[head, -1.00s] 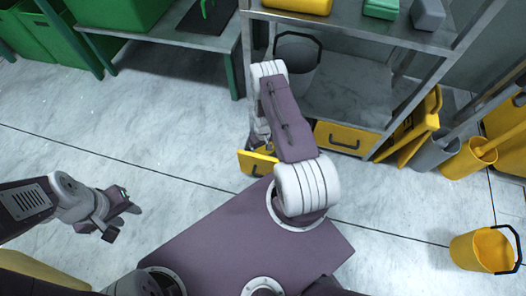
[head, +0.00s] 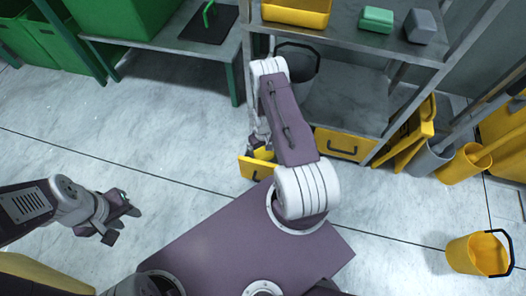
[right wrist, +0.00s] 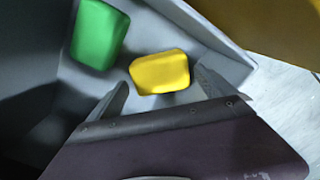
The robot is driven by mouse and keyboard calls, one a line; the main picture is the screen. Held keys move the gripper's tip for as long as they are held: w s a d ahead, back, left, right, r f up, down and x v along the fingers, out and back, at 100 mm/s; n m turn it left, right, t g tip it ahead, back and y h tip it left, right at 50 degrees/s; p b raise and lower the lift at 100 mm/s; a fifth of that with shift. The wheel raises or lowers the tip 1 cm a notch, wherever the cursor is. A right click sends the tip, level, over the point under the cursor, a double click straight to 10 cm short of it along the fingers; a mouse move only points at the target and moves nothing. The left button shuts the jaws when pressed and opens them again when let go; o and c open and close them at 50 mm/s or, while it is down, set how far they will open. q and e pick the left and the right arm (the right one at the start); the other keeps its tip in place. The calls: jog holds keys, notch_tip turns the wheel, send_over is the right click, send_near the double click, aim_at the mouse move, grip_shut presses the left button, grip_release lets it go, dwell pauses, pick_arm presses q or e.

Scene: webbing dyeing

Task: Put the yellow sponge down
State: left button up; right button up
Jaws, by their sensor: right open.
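The yellow sponge (right wrist: 160,73) lies in a grey-lined drawer (right wrist: 225,60) in the right wrist view, beside a green sponge (right wrist: 99,33). My right gripper (right wrist: 161,85) is open, with one finger on each side of the yellow sponge and a visible gap around it. In the head view the drawer's yellow front (head: 257,168) is pulled out from the shelf unit, and my right arm partly hides the inside. My left gripper (head: 122,206) hangs over the floor at the left, away from the drawer; its jaw opening is unclear.
A shut yellow drawer (head: 343,145) is beside the open one. Above, a shelf holds a yellow tray (head: 296,14), a green block (head: 377,19) and a grey block (head: 421,26). The floor at left is clear.

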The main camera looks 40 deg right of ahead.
notch_tip(320, 180, up, 7)
jog(key=p, duration=0.2)
jog(key=shift+f+p, duration=0.15)
jog(key=shift+p, duration=0.15)
notch_tip(320, 180, up, 10)
jog(key=f, duration=0.1)
send_over(263, 153)
jog(key=w+a, duration=0.2)
jog(key=a, duration=0.1)
jog(key=s+a+r+t, duration=0.15)
jog(key=a+r, duration=0.25)
jog(key=r, duration=0.4)
jog(key=s+a+r+g, duration=0.1)
jog(key=s+a+r, duration=0.25)
jog(key=r, duration=0.35)
pick_arm(q)
notch_tip(263, 153, up, 4)
jog(key=shift+f, duration=0.15)
pick_arm(e)
jog(key=s+a+r+n, duration=0.1)
jog(key=s+a+r, duration=0.2)
jog(key=s+r, duration=0.3)
jog(key=shift+s+a+t, duration=0.2)
jog(key=shift+a+t, duration=0.15)
